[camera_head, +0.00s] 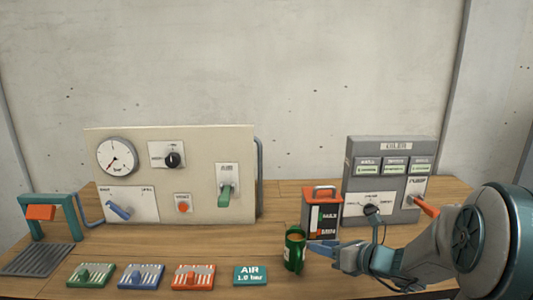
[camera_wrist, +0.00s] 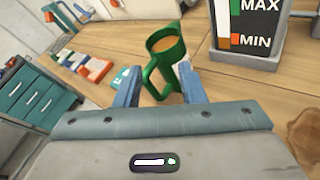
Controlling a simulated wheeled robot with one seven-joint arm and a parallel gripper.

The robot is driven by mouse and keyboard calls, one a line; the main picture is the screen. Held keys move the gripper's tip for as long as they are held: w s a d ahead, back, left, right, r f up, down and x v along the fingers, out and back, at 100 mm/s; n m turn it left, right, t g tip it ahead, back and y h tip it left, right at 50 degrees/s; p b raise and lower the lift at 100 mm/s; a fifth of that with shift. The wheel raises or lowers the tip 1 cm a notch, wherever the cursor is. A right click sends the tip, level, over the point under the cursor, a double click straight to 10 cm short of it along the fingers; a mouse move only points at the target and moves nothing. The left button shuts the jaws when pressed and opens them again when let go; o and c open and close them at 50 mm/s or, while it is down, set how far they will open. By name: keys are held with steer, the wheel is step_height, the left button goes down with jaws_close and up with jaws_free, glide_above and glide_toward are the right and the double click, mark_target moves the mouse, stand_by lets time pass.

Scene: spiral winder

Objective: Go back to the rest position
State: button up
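My gripper (camera_head: 335,250) reaches in from the right, low over the front of the table. In the wrist view its two blue fingers (camera_wrist: 160,88) stand apart. A green mug (camera_head: 294,252) with brown contents stands upright on the table just left of my fingertips. In the wrist view the mug (camera_wrist: 178,75) shows beyond and between the fingers, its handle towards me. I see no contact between fingers and mug.
A beige panel (camera_head: 240,150) with gauge and levers stands at the back. A grey machine (camera_head: 390,150) and a MAX/MIN container (camera_head: 312,215) stand behind my gripper. Several coloured blocks (camera_head: 142,276) and an AIR sign (camera_head: 250,276) lie along the front edge.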

steer(key=s+a+n+g+h+p, duration=0.1)
steer(key=s+a+n+g, duration=0.3)
steer(key=s+n, duration=0.35)
steer(key=s+a+n+g+h+p, duration=0.15)
steer(key=s+a+n+g, duration=0.25)
steer(key=s+n, duration=0.4)
steer(key=s+d+r+n+h+p, duration=0.2)
steer(key=s+d+n+h, duration=0.5)
steer(key=n, duration=0.8)
steer(key=shift+s+d+r, duration=0.35)
steer(key=shift+s+r, duration=0.4)
steer(key=shift+r, duration=0.05)
